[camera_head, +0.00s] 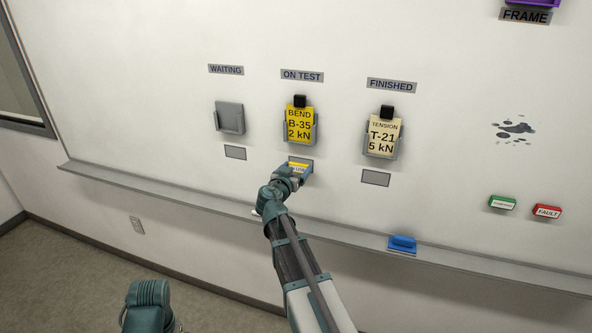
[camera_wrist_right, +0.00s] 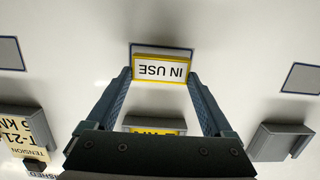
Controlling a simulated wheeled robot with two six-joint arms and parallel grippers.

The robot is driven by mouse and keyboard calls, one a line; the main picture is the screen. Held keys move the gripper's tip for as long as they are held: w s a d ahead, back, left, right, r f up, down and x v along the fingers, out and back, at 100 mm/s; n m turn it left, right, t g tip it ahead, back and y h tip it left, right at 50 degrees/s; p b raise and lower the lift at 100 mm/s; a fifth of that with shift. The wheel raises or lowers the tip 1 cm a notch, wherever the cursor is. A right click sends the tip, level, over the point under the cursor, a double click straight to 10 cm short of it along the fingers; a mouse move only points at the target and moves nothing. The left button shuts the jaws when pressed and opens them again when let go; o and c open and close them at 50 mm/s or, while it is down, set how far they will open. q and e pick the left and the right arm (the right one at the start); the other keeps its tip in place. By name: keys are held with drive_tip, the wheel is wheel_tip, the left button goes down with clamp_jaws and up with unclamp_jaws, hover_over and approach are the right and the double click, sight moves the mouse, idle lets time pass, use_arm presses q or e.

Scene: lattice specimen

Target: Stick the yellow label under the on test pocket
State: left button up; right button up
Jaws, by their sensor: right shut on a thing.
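The yellow-edged label (camera_head: 299,167), which reads IN USE in the right wrist view (camera_wrist_right: 161,68), lies over the grey patch (camera_head: 308,163) below the ON TEST pocket (camera_head: 315,138). My right gripper (camera_head: 297,172) is shut on the label, with a finger at each side of it. The ON TEST pocket holds a yellow BEND B-35 card (camera_head: 299,124). My left gripper is not in view; only part of that arm shows at the bottom.
The WAITING pocket (camera_head: 230,118) is empty, with a bare patch (camera_head: 235,153) below. The FINISHED pocket (camera_head: 380,154) holds a TENSION card, above another bare patch (camera_head: 376,178). A ledge (camera_head: 180,197) runs below, carrying a blue block (camera_head: 402,243). Green (camera_head: 502,202) and red FAULT (camera_head: 547,211) labels are right.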

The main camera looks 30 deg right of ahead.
sight(298, 166)
drive_tip(key=shift+x, duration=0.75)
idle(0.8)
drive_tip(key=o, duration=1)
drive_tip(key=shift+r, duration=0.1)
drive_tip(key=shift+a, duration=0.1)
drive_tip(key=shift+p+v, duration=0.4)
drive_tip(key=shift+v, duration=2.05)
drive_tip(key=p+v, duration=0.2)
drive_tip(key=v, duration=1.1)
drive_tip(key=shift+s+a, duration=0.25)
drive_tip(key=shift+s, duration=0.1)
